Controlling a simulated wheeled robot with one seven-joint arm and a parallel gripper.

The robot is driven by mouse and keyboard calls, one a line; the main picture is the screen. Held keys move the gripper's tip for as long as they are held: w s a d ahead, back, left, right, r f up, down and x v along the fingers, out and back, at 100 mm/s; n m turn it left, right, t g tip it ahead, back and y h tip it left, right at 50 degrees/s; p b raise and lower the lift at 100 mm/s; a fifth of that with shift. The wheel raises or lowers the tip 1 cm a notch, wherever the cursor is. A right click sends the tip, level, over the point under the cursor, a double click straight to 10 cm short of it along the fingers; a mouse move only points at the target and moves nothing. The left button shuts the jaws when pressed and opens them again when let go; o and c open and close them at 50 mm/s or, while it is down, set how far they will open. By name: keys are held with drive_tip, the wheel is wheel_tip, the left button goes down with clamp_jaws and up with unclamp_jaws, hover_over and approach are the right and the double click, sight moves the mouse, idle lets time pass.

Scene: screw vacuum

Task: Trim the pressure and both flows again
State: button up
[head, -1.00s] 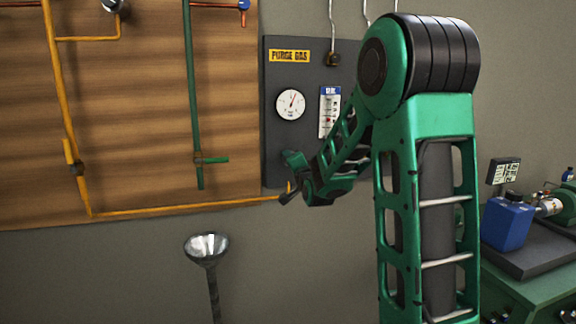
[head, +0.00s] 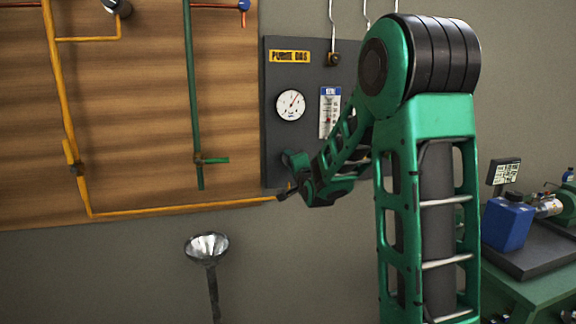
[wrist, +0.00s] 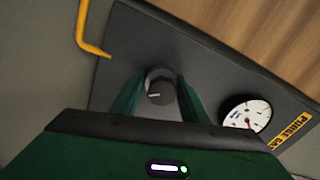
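The dark purge gas panel (head: 273,128) hangs on the wall beside the wooden board. It bears a round white pressure gauge (head: 291,105) with a red needle; the gauge also shows in the wrist view (wrist: 246,114). A white scale with a blue head (head: 330,108), like a flow meter, is partly hidden by my arm. No second flow meter shows. My gripper (head: 288,178) is at the panel's lower part, below the gauge. In the wrist view a round dark knob (wrist: 160,91) with a pale mark lies between my open fingers; contact cannot be told.
A yellow pipe (head: 180,208) runs along the board's bottom towards the panel, close to my gripper. A green pipe with a handle (head: 211,160) is left of it. A metal funnel (head: 207,246) stands below. A blue container (head: 507,222) is at right.

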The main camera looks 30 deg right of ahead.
drive_tip(key=shift+o, duration=0.5)
drive_tip(key=shift+s+a, duration=0.1)
drive_tip(key=shift+s, duration=0.1)
drive_tip(key=v, duration=1)
drive_tip(key=shift+s, duration=0.1)
